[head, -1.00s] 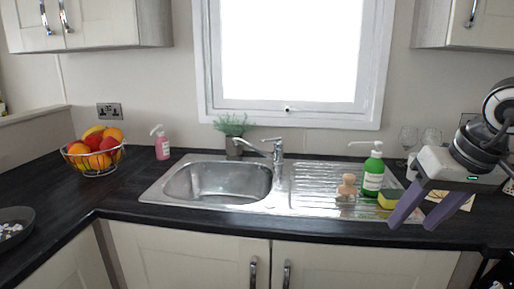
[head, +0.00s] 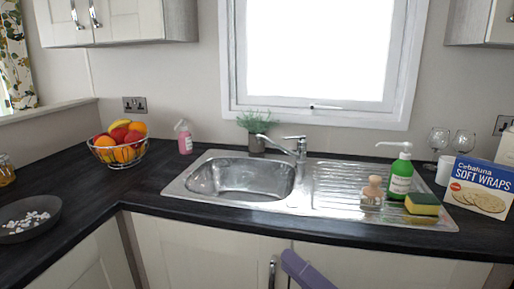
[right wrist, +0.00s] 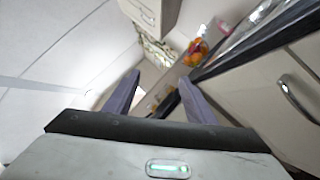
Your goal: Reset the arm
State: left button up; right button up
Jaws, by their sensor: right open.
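My right gripper shows at the bottom of the head view as one purple finger (head: 306,270), low in front of the cabinet doors below the counter. In the right wrist view both purple fingers of the right gripper (right wrist: 160,95) stand wide apart. Nothing is between them, so it is open and empty. My left gripper is in neither view.
The dark counter (head: 130,192) holds a steel sink (head: 240,178), a fruit bowl (head: 119,147), a green soap bottle (head: 400,175), a sponge (head: 422,204) and a wraps box (head: 480,188). A dark bowl (head: 30,232) stands at left. Cabinet doors (head: 205,245) are below.

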jog(key=s+d+f+m+t+h, duration=0.1)
jog(key=d+f+m+h, duration=0.4)
jog(key=f+m, duration=0.45)
jog(key=s+d+f+m+t+h, duration=0.1)
jog(key=s+d+f+m+h, duration=0.1)
jog(key=f+m+h, duration=0.6)
jog(key=s+d+f+m+g, duration=0.1)
jog(key=s+f+m+g, duration=0.2)
jog(key=s+f+m, duration=0.4)
jog(key=s+d+f+m+g+h, duration=0.1)
jog(key=s+f+m+g, duration=0.3)
jog(key=f, duration=0.7)
jog(key=s+m, duration=0.2)
jog(key=s, duration=0.2)
jog(key=shift+s+d+f+m, duration=0.15)
jog(key=shift+d+f+m, duration=0.1)
jog(key=shift+f+m, duration=0.1)
